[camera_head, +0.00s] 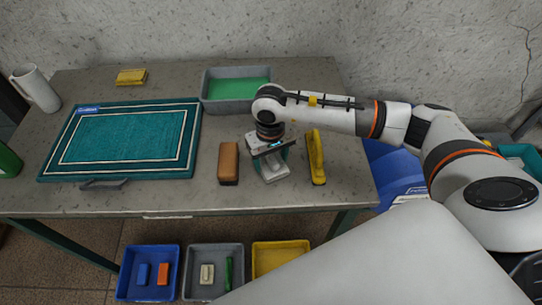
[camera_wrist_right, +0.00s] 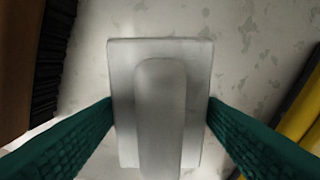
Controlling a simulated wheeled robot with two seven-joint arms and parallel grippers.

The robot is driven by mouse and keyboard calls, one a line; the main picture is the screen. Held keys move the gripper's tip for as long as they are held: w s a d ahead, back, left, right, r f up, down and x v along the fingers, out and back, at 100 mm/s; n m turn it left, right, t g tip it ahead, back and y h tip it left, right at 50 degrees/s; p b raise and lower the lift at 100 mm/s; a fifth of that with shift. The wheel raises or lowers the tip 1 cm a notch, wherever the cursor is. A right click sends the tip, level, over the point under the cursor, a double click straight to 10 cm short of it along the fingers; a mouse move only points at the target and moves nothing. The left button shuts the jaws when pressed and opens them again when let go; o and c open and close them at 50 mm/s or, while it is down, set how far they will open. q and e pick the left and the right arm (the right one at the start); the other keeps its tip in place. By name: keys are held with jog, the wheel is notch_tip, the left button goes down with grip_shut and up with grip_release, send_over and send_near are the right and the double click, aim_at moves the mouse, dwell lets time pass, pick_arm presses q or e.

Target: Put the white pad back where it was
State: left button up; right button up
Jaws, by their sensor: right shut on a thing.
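The white pad (camera_head: 273,175), a pale block with a raised handle, is under my right gripper (camera_head: 272,157) on the right part of the table. In the right wrist view the white pad (camera_wrist_right: 160,110) sits between the two green fingers of my right gripper (camera_wrist_right: 160,115), which is shut on its sides. The pad is at or just above the table top; I cannot tell if it touches. It is between a brown brush (camera_head: 229,165) and a yellow brush (camera_head: 316,158), apart from both. My left gripper is not in view.
A teal rug (camera_head: 125,138) lies at the left of the table (camera_head: 205,195). A grey tray with green liquid (camera_head: 238,90) stands behind the pad. A yellow sponge (camera_head: 131,77) and a white mug (camera_head: 36,88) are at the back left. Coloured bins (camera_head: 215,262) stand below the front edge.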

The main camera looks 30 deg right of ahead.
aim_at(271, 156)
jog(key=shift+f, duration=0.15)
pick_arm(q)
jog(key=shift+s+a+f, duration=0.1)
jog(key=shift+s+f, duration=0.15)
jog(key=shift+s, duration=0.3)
pick_arm(e)
jog(key=o, duration=1.1)
jog(key=shift+o, duration=0.2)
jog(key=shift+r, duration=0.2)
pick_arm(q)
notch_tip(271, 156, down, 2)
jog(key=b, duration=0.2)
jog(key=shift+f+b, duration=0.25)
jog(key=shift+b, duration=0.15)
pick_arm(e)
notch_tip(271, 156, up, 12)
